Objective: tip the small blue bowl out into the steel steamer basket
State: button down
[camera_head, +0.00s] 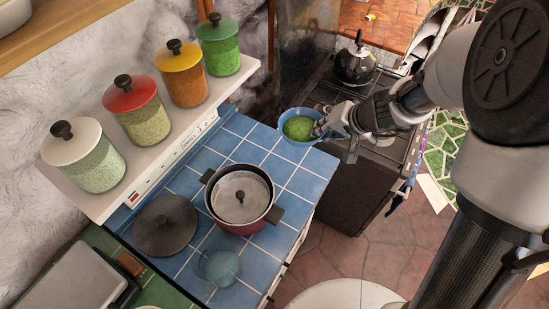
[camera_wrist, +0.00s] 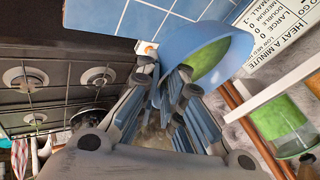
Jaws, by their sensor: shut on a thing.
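The small blue bowl (camera_head: 287,135) with green contents (camera_head: 299,127) is at the far right corner of the blue tiled counter in the head view. My gripper (camera_head: 322,128) is shut on the bowl's right side. The wrist view shows the blue bowl (camera_wrist: 238,52) between my fingertips (camera_wrist: 178,84), with the green still inside. The bowl looks about upright and appears held above the counter. A round steel piece with a dark knob, seemingly the steel steamer basket (camera_head: 229,187), sits inside the red pot (camera_head: 236,226), nearer and left of the bowl. Its inner depth cannot be told.
A dark lid (camera_head: 165,226) and a clear glass bowl (camera_head: 217,267) lie near the pot. Several lidded jars stand on the shelf (camera_head: 186,117) behind. A black kettle (camera_head: 355,62) stands on the stove to the right. Tiles between bowl and pot are clear.

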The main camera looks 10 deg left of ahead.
jog(key=s+a+f+b, duration=0.4)
jog(key=s+a+b, duration=0.2)
jog(key=s+a, duration=0.3)
jog(key=s+a+f+b, duration=0.4)
jog(key=s+a+b, duration=0.3)
jog(key=s, duration=0.7)
jog(key=shift+a, duration=1.05)
jog(key=g+p, duration=0.1)
jog(key=p, duration=0.1)
jog(key=m+g+y+p, duration=0.1)
jog(key=g+p, duration=0.1)
jog(key=p, duration=0.1)
jog(key=m+g+y+p, duration=0.1)
jog(key=g+p, duration=0.1)
jog(key=shift+w+d+r, duration=0.1)
jog(key=shift+w+r, duration=0.1)
jog(key=shift+r, duration=0.05)
jog(key=p, duration=0.1)
jog(key=m+g+y+p, duration=0.1)
jog(key=p, duration=0.1)
jog(key=shift+w+f+g, duration=0.15)
jog(key=shift+f+g, duration=0.05)
jog(key=shift+g, duration=0.1)
